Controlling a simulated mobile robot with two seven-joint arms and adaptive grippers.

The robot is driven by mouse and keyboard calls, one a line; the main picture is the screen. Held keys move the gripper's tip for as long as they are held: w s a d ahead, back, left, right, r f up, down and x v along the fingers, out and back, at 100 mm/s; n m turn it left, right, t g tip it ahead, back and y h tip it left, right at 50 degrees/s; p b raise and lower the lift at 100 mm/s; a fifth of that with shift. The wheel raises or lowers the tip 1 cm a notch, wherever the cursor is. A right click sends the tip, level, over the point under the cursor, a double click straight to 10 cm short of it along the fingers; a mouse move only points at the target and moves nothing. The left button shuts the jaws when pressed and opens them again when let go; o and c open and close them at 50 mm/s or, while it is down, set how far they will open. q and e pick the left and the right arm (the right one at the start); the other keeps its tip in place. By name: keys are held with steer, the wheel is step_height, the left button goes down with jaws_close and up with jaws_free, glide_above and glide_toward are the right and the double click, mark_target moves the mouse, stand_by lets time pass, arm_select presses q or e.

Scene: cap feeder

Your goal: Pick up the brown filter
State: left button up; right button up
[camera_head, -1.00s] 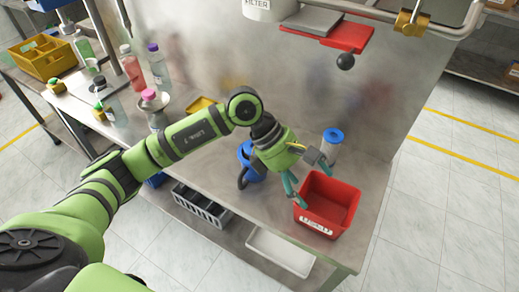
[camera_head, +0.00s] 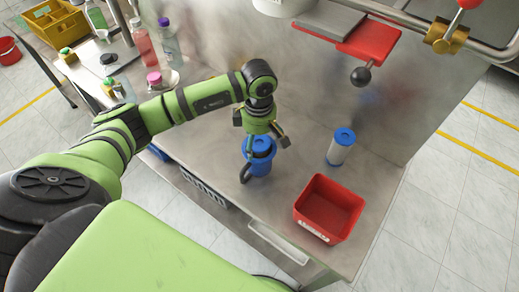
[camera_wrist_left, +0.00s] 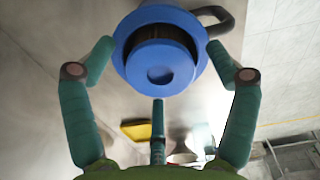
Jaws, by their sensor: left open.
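The blue housing (camera_head: 259,160) stands on the metal table and has a dark handle at its side. In the left wrist view, a round blue-topped filter (camera_wrist_left: 160,68) with a dark brown side sits inside the housing's blue rim (camera_wrist_left: 122,50). My left gripper (camera_head: 263,136) is directly above the housing, pointing down. My right gripper does not show.
An empty red bin (camera_head: 328,209) stands near the table's front right. A white filter with blue ends (camera_head: 341,148) stands upright behind it. A red plate with a black knob (camera_head: 362,76) overhangs the table. Bottles (camera_head: 143,42) stand at the back left.

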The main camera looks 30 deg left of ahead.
arm_select(q)
steer(key=shift+s+d, duration=0.1)
steer(key=shift+s, duration=0.05)
steer(key=shift+f, duration=0.1)
steer(key=c, duration=1.7)
